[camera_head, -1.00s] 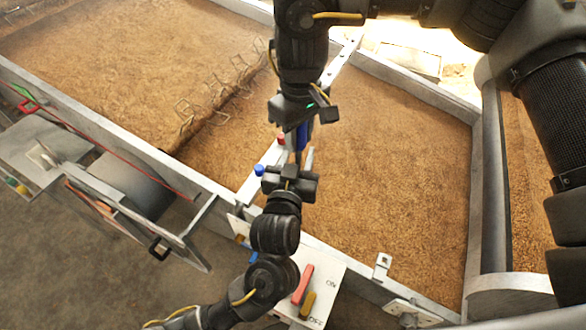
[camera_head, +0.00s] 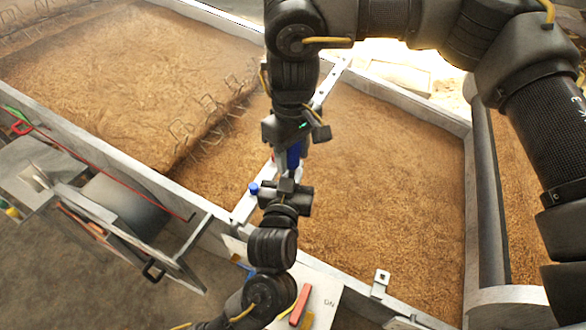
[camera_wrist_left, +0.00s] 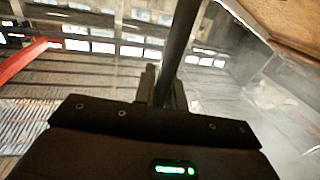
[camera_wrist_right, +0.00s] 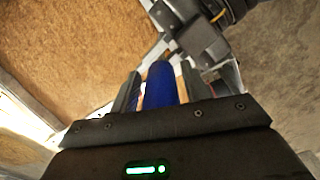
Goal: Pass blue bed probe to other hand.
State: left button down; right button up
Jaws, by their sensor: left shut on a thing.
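The blue bed probe has a blue handle (camera_head: 294,156) that points up between my two grippers in the head view. My left gripper (camera_head: 288,187), coming from below, is shut on the probe. In the left wrist view its dark rod (camera_wrist_left: 180,50) stands between the fingers. My right gripper (camera_head: 296,134) comes down from above, over the handle. In the right wrist view the blue handle (camera_wrist_right: 160,86) lies between its fingers, one on each side, with narrow gaps that suggest they are open. The grippers hide much of the probe.
Brown grain beds fill the framed bins, with a metal divider (camera_head: 245,205) below the grippers. A blue-capped item (camera_head: 254,188) stands close to the left gripper. A white board (camera_head: 325,296) holds a red piece (camera_head: 300,304). A metal cart (camera_head: 110,215) stands at left.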

jog(key=shift+o, duration=0.6)
